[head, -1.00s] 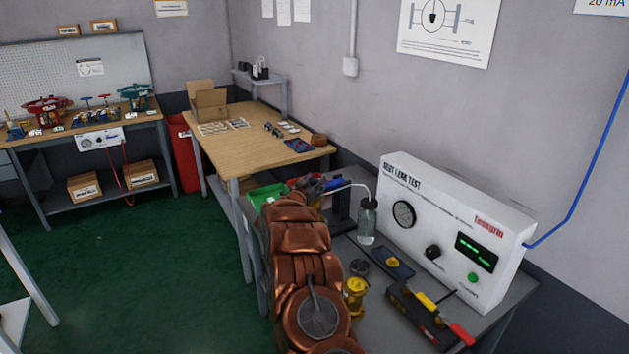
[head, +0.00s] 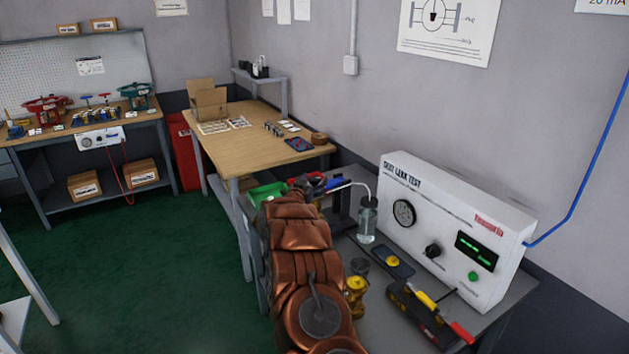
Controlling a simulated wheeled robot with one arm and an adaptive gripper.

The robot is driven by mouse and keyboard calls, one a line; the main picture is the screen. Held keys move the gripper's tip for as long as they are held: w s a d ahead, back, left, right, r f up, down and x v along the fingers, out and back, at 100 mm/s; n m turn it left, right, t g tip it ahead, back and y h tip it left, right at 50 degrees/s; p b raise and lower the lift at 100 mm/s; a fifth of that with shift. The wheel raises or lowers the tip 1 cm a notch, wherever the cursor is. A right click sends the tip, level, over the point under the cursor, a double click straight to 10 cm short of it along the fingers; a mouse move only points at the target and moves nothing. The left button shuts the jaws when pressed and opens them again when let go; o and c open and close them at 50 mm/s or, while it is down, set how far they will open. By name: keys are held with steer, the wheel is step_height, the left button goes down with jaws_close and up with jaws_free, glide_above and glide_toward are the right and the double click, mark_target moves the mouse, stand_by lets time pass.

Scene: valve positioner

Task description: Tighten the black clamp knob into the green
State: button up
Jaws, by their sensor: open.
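My copper-coloured arm reaches from the bottom middle of the head view toward the near bench (head: 380,325). Its far end stops by a small cluster of red, dark and blue parts (head: 338,184) beside a green tray (head: 266,193). My gripper cannot be made out; the arm hides that spot. The black clamp knob and any green mark for it cannot be told apart in this cluster at this size.
A white seat leak test box (head: 450,220) with a gauge, black knob and green display stands at the right. A clear bottle (head: 367,222), brass part (head: 356,292) and black tool holder (head: 417,315) stand near my arm. A wooden table (head: 255,150) is behind.

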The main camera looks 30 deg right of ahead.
steer(key=v, duration=1.1)
steer(key=shift+w, duration=0.1)
